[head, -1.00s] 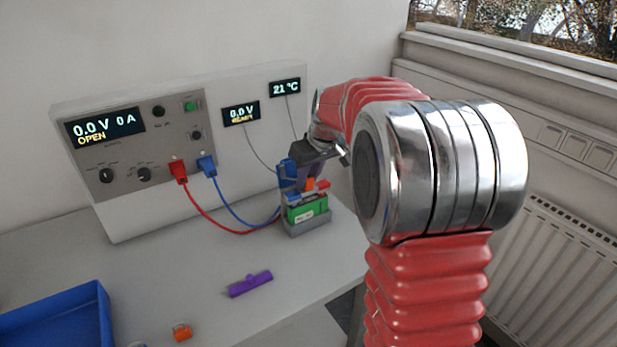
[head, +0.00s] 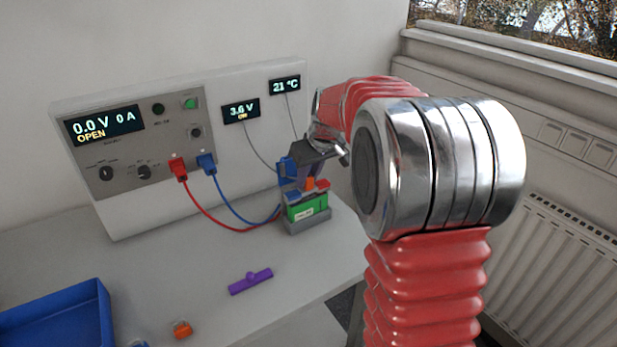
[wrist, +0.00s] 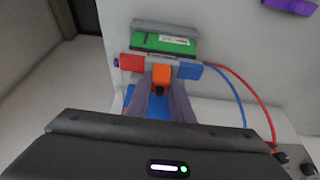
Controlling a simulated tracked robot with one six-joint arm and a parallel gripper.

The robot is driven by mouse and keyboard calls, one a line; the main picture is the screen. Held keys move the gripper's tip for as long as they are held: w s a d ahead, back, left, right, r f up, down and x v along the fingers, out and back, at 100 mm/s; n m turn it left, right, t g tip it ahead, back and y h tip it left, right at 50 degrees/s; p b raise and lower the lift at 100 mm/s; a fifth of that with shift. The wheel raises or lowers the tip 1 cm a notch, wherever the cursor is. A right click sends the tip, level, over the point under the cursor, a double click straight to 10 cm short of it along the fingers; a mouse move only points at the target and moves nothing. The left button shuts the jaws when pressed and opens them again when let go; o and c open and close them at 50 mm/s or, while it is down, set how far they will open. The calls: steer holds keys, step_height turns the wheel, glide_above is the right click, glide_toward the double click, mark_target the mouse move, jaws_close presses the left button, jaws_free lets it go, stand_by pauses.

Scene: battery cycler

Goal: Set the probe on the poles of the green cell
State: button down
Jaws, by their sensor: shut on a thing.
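The green cell (head: 307,209) stands in a grey holder (head: 310,226) by the instrument panel; it also shows in the wrist view (wrist: 163,43). A red clip (wrist: 131,63) and a blue clip (wrist: 188,70) sit at its near side, with a grey bar between them. My gripper (wrist: 161,82) is shut on the orange probe (wrist: 161,73), which also shows in the head view (head: 309,184). The probe is right at the cell's terminal side, between the clips. Its contact tips are hidden. The small meter (head: 241,110) reads 3.6 V with a short yellow word below.
The cycler (head: 138,140) shows 0.0 V, 0 A, OPEN. Red and blue leads loop from it to the clips. A blue block (head: 286,167) stands beside my gripper. A purple piece (head: 250,282), an orange piece (head: 182,330) and a blue tray (head: 60,312) lie at the front.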

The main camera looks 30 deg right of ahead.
steer(key=shift+r, duration=0.1)
steer(key=shift+r, duration=3.35)
steer(key=shift+s, duration=0.15)
stand_by(0.6)
